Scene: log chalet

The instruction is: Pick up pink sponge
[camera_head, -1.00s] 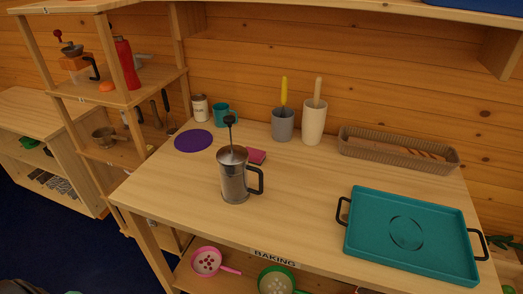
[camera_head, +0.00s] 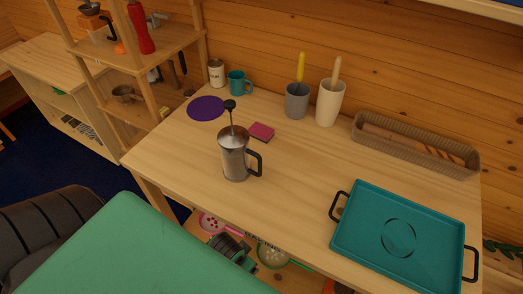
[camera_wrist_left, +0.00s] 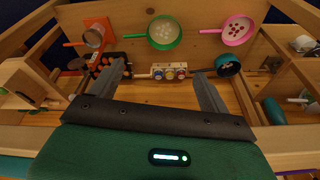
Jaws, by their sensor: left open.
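The pink sponge (camera_head: 261,131) lies flat on the wooden table (camera_head: 300,165), behind and right of a metal french press (camera_head: 233,155) with a black handle. Nothing holds it. My left gripper (camera_wrist_left: 160,71) shows in the left wrist view with its two dark fingers apart and nothing between them. It faces the shelf below the tabletop, away from the sponge. The sponge does not show in the left wrist view. In the head view a green part of my left arm fills the lower left. My right gripper is not in view.
A purple disc (camera_head: 206,108), teal mug (camera_head: 238,83), grey cup (camera_head: 297,100) and cream cup (camera_head: 330,102) stand behind. A teal tray (camera_head: 365,240) and a brown basket (camera_head: 368,137) are at right. A green pan (camera_wrist_left: 164,32) and pink pan (camera_wrist_left: 238,30) lie below.

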